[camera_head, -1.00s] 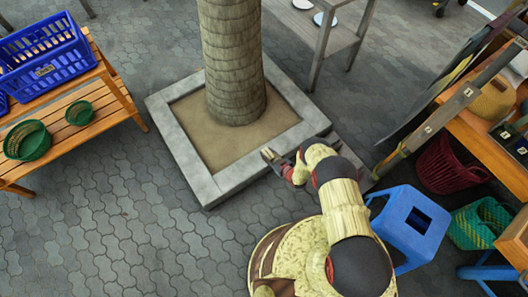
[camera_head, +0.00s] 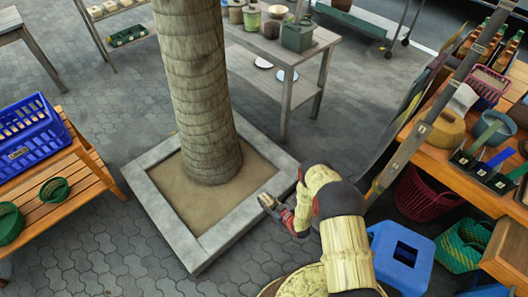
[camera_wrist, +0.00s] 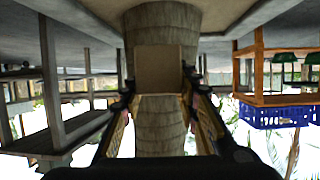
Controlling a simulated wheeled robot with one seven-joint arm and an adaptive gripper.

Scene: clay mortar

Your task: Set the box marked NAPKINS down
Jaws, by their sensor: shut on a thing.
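My gripper (camera_head: 270,203) is held out over the near right side of the stone planter in the head view. In the wrist view, my gripper (camera_wrist: 159,88) has a finger on each side of a plain tan box (camera_wrist: 159,66) and is shut on it. The box is in the air in front of the tree trunk. No lettering shows on the face I see, so I cannot read NAPKINS. In the head view the box is too small to make out clearly at the fingertips.
A square stone planter (camera_head: 168,222) surrounds the trunk (camera_head: 195,90). A slatted wooden bench (camera_head: 65,185) with a blue crate (camera_head: 30,140) stands left. A grey table (camera_head: 262,48) with pots stands behind. A laden wooden table (camera_head: 455,178) and blue stool (camera_head: 400,250) are right. Paving between is clear.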

